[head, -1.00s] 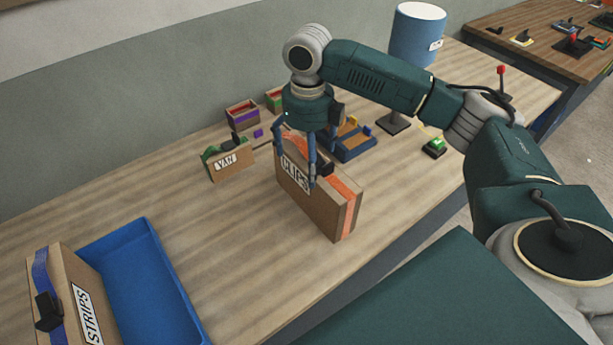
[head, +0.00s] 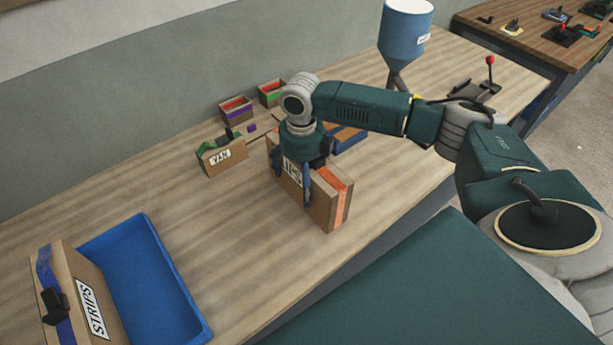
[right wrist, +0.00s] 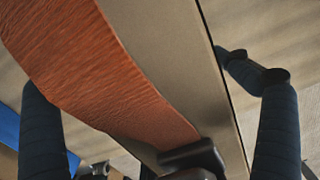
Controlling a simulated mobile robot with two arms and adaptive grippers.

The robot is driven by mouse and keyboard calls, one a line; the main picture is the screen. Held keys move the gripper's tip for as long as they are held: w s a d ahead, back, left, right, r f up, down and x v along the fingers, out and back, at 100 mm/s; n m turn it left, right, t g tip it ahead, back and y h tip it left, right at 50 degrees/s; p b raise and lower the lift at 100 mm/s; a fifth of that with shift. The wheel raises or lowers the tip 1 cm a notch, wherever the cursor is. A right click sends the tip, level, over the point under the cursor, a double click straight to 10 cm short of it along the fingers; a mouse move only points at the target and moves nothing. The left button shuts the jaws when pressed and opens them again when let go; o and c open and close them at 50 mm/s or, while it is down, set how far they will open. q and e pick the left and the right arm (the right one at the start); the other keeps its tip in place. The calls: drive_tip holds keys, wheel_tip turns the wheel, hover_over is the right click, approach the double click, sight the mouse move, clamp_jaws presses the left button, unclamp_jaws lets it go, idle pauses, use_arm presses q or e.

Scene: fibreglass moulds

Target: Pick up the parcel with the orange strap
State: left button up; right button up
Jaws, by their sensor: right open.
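The parcel with the orange strap (head: 322,209) stands upright on the wooden bench; its white label is partly hidden by my gripper. My right gripper (head: 292,186) is open, pointing down over the parcel, with its fingers beside the two broad faces. In the right wrist view the parcel's top (right wrist: 178,45) and orange strap (right wrist: 100,75) run between the spread fingers (right wrist: 160,140). A black handle (right wrist: 190,155) sits on the strap at the bottom of that view. I cannot tell whether the fingers touch the cardboard. My left gripper is out of view.
A VAN box (head: 221,156), small open boxes (head: 236,110) and a blue hopper (head: 405,32) are farther back. The bench between tray and parcel is clear.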

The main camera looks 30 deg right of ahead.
drive_tip(key=c, duration=1.1)
drive_tip(key=shift+r, duration=0.1)
drive_tip(key=c, duration=0.7)
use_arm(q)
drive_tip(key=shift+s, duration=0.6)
